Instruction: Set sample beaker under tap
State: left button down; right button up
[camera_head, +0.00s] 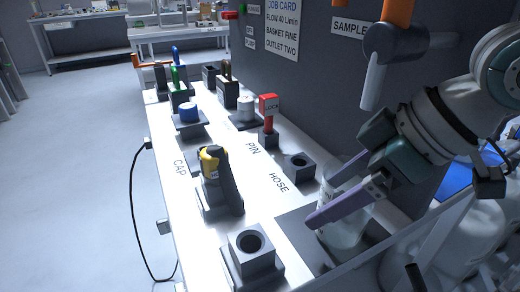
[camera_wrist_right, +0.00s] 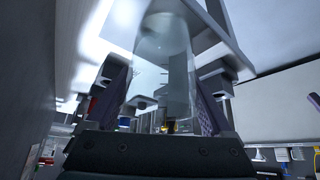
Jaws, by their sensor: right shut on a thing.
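The clear glass sample beaker (camera_head: 345,232) is upright at the right end of the white bench, over a dark square pad (camera_head: 297,226). My right gripper (camera_head: 328,198) is shut on the beaker, with a purple finger on each side. In the right wrist view the clear beaker (camera_wrist_right: 162,75) sits between the two fingers (camera_wrist_right: 165,100). The tap (camera_head: 395,45) with its orange handle is on the dark panel, above the beaker in the picture. Its pale spout (camera_head: 372,85) points down. Whether the beaker's base touches the pad is unclear. My left gripper is not in view.
The white bench (camera_head: 180,155) holds dark square sockets (camera_head: 252,252), a yellow-and-black item (camera_head: 214,165), a blue cap (camera_head: 188,112) and a red LOCK pin (camera_head: 268,108). A SAMPLE label (camera_head: 348,26) is beside the tap. A dark cable hangs at the bench's left edge.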

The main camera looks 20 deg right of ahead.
jog(key=shift+w+a+f, duration=0.15)
jog(key=shift+w+f, duration=0.05)
jog(key=shift+f, duration=0.05)
jog(key=shift+f, duration=0.1)
jog(key=o, duration=1.2)
jog(key=shift+c, duration=0.2)
jog(key=shift+s+d+r, duration=0.15)
jog(key=shift+d+r, duration=0.05)
jog(key=shift+r, duration=0.2)
jog(key=p+v, duration=0.3)
jog(key=v, duration=0.8)
jog(key=shift+r+p, duration=0.2)
jog(key=shift+p, duration=0.1)
jog(key=shift+s, duration=0.1)
